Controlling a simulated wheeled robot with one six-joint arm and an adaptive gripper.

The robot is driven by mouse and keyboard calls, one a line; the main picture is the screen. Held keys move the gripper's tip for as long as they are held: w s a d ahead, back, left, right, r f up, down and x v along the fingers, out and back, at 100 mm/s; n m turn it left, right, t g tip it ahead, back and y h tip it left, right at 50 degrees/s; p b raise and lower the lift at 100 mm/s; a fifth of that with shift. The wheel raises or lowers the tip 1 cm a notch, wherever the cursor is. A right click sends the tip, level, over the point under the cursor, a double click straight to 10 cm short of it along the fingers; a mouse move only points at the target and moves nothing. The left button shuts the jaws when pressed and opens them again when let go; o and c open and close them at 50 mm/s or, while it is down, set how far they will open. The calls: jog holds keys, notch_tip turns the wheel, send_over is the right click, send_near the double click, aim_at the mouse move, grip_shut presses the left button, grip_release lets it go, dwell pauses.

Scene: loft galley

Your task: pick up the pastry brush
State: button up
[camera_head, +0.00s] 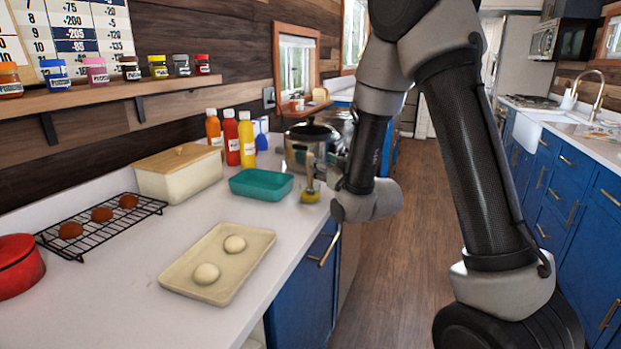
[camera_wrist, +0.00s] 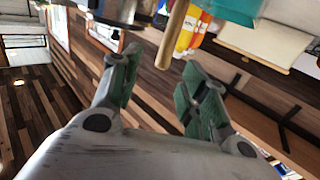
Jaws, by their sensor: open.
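The pastry brush (camera_head: 310,172) stands about upright, its wooden handle up, in a small yellowish glass (camera_head: 311,197) near the counter's front edge. Its bristles are hidden or too small to make out. My gripper (camera_head: 324,174) is beside the handle at its right, low over the counter edge. In the wrist view the handle (camera_wrist: 177,34) reaches toward the gap between the two green-padded fingers of my gripper (camera_wrist: 163,66). The fingers are apart, and I see no finger pressed on the handle.
A teal tray (camera_head: 261,184) and a metal pot (camera_head: 312,140) stand close by. Sauce bottles (camera_head: 231,137) and a bread box (camera_head: 178,172) are behind. A baking tray with two dough balls (camera_head: 217,262) lies in front. The floor at right is clear.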

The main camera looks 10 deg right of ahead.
aim_at(310, 176)
jog(key=x, duration=0.7)
jog(key=shift+w+a+f, duration=0.15)
jog(key=shift+w+a, duration=0.05)
jog(key=shift+a, duration=0.1)
jog(key=c, duration=1)
